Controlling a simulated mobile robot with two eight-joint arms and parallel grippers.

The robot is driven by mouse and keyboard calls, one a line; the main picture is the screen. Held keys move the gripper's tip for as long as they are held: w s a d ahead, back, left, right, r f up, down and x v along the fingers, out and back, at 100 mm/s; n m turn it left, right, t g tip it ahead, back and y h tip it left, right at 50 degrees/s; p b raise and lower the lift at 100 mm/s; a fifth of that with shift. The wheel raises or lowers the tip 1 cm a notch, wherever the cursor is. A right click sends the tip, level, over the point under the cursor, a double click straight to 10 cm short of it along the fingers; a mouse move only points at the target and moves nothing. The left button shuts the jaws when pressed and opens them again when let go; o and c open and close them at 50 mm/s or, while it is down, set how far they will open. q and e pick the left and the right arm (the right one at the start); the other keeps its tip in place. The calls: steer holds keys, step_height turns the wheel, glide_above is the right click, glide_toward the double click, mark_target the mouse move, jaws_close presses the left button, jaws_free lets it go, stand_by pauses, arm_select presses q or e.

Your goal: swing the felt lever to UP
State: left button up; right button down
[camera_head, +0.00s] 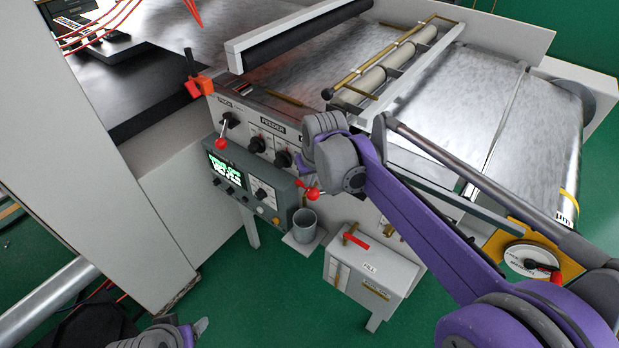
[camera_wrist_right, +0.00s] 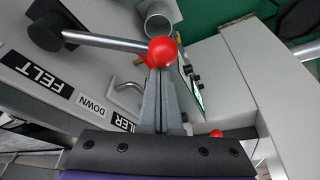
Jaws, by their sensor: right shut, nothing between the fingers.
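In the right wrist view the felt lever shows as a dark hub, a metal rod and a red ball knob (camera_wrist_right: 162,52). The rod runs right from the hub, near the FELT and DOWN labels; no UP label is visible. My right gripper (camera_wrist_right: 159,78) is shut and empty, its fingertips right at the ball; I cannot tell whether they touch. In the head view the right gripper (camera_head: 302,183) is beside a red ball (camera_head: 312,193), its arm hiding much of that panel. My left gripper (camera_head: 200,327) shows only partly at the bottom left.
Another red-balled lever (camera_head: 221,143) sits further left on the panel. A grey control box (camera_head: 240,183) with a green-lit screen juts out below. A grey cup (camera_head: 304,224) and a white box marked FILL (camera_head: 368,268) stand beneath. Green floor is free in front.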

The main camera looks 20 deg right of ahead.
mark_target(311, 192)
steer(key=shift+s, duration=0.15)
steer(key=shift+s+a+n, duration=0.1)
steer(key=shift+s+n, duration=0.15)
steer(key=shift+n, duration=0.05)
steer(key=shift+s+n, duration=0.2)
steer(key=shift+n, duration=0.1)
steer(key=shift+s+f+n+y, duration=0.1)
steer(key=shift+s+n+y, duration=0.4)
steer(key=shift+s+n, duration=0.45)
steer(key=s+d+n+g+y, duration=0.2)
steer(key=s+d+n+g, duration=0.1)
steer(key=s+d+n, duration=0.5)
steer(key=shift+s+n+y+p, duration=0.3)
steer(key=shift+s+n, duration=1.3)
steer(key=shift+n, duration=0.25)
